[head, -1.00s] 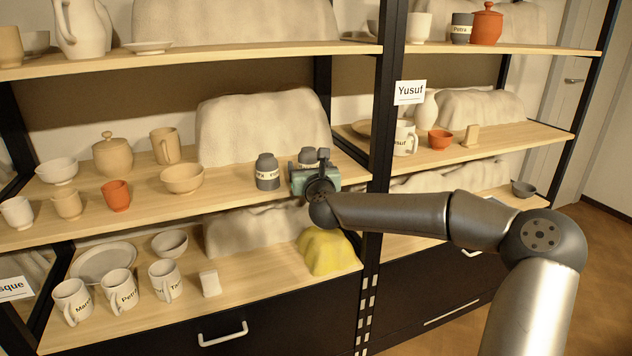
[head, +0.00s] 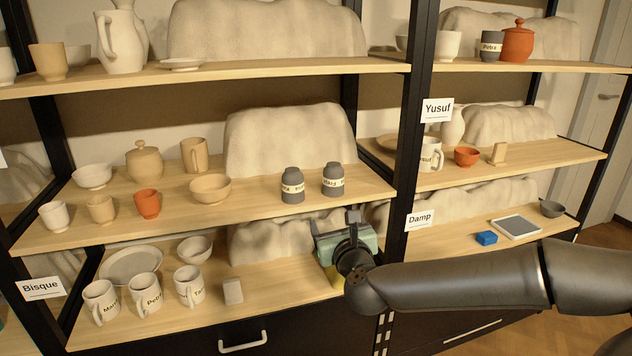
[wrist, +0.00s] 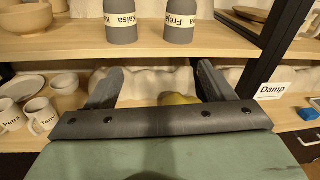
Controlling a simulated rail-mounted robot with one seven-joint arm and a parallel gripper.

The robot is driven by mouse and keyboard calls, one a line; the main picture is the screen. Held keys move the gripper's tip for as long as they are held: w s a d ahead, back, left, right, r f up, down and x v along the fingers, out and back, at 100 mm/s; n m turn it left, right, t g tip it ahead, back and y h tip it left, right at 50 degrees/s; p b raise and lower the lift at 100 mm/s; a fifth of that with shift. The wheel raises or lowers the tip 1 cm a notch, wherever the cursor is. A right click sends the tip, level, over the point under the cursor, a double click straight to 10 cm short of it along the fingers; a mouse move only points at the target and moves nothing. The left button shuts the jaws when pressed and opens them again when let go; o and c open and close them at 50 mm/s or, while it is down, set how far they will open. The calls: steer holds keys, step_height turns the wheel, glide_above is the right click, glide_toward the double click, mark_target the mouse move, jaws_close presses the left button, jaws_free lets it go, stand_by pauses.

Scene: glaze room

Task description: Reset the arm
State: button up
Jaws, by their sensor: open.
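My gripper (head: 335,223) is in front of the left bay, between the middle and lower shelves, near the dark post. In the wrist view my gripper (wrist: 155,88) has its two fingers apart with nothing between them. A yellow lump (wrist: 178,98) shows beyond the fingers and is mostly hidden by my gripper.
Labelled mugs (head: 146,291) and a small pale block (head: 232,291) stand on the lower shelf, left of my gripper. The dark post (head: 408,150) is close on the right. A blue block (head: 486,238) and a tablet (head: 515,227) lie on the Damp shelf.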

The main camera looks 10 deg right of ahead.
steer(key=s+a+f+n+g+y+p, duration=0.3)
steer(key=s+a+f+n+g+p, duration=0.55)
steer(key=n, duration=0.85)
steer(key=s+d+r+n+g+h+p, duration=0.1)
steer(key=s+d+r+n+g+p, duration=0.1)
steer(key=s, duration=0.5)
steer(key=s+d+r+n+g+h+p, duration=0.1)
steer(key=s+d+r+n+g+p, duration=0.2)
steer(key=s+r+n, duration=0.3)
steer(key=s+d+r+n+g+h+p, duration=0.2)
steer(key=s+d+r+n+g+p, duration=0.1)
steer(key=s+n, duration=0.6)
step_height(320, 180, up, 2)
steer(key=shift+s+d+r, duration=0.1)
steer(key=shift+s+d, duration=0.1)
steer(key=shift+d, duration=0.7)
